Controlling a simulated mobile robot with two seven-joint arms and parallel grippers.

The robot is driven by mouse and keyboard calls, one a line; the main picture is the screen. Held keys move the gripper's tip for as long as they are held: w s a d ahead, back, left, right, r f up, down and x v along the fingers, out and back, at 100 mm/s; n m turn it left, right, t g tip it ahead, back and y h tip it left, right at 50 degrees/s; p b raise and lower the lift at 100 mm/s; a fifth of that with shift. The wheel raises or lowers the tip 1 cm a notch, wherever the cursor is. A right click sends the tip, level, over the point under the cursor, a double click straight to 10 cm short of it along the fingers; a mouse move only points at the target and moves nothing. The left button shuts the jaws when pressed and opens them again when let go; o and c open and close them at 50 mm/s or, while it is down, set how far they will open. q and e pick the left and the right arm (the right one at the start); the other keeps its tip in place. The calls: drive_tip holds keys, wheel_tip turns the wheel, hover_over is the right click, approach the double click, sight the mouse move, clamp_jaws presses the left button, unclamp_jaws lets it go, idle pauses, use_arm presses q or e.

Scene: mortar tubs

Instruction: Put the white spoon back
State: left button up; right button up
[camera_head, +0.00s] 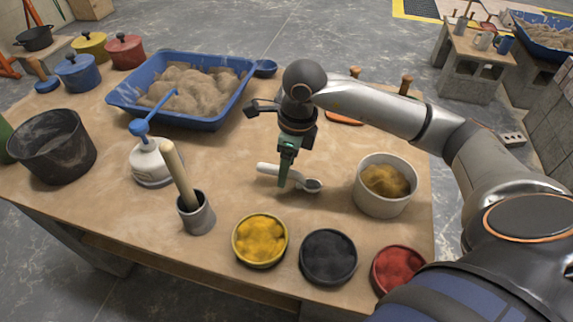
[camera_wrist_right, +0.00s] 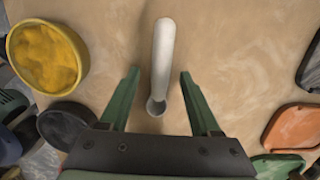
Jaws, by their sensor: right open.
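The white spoon (camera_head: 266,169) lies on the wooden bench (camera_head: 112,205), its long handle to the left and its bowl end to the right. My right gripper (camera_head: 286,182) points down over the spoon and partly hides its middle. In the right wrist view the white spoon (camera_wrist_right: 163,55) runs between the two green fingers of my open right gripper (camera_wrist_right: 158,73), with a gap on each side. Its bowl end is nearest the palm. I cannot tell how high the fingertips are above the bench. My left gripper is not in view.
A white tub of brown material (camera_head: 384,188) stands right of the spoon. Yellow (camera_head: 260,240), black (camera_head: 328,257) and red (camera_head: 397,269) pigment bowls line the front. A grey cup with a wooden handle (camera_head: 197,214), a white bottle (camera_head: 152,163) and a blue sand tray (camera_head: 200,122) stand left.

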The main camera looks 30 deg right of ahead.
wheel_tip(320, 180, up, 12)
drive_tip(key=s+d, duration=0.1)
drive_tip(key=shift+p, duration=0.45)
